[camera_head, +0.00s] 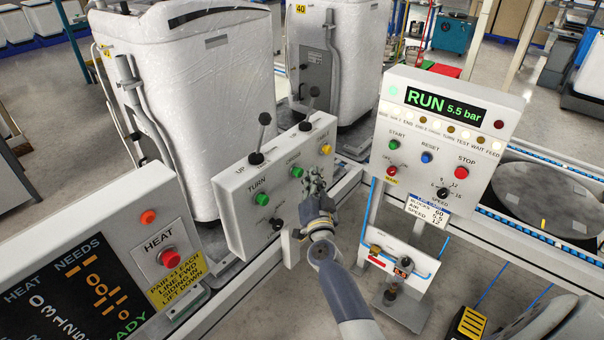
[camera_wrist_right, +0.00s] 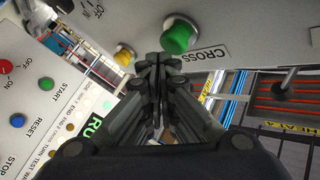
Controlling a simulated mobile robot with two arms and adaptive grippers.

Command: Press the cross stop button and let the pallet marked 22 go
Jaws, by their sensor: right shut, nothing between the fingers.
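The white control box (camera_head: 240,200) stands in the middle of the head view, with two levers and several buttons. The green button (camera_head: 296,171) is beside a label that reads CROSS in the right wrist view, where the button (camera_wrist_right: 178,37) shows just above and right of my fingertips. A yellow button (camera_head: 325,149) is to its right. My right gripper (camera_head: 313,180) is shut and empty in front of the box, below and right of the green button; contact cannot be told. No 22 mark is readable; one wrapped load (camera_head: 195,90) has an unreadable yellow tag. My left gripper is not in view.
Another wrapped load (camera_head: 335,50), tagged 40, stands behind. At right is a RUN 5.5 bar panel (camera_head: 450,115) with start, reset and red stop buttons. A HEAT panel (camera_head: 110,265) with a red button is at lower left. A round turntable (camera_head: 550,195) is at right.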

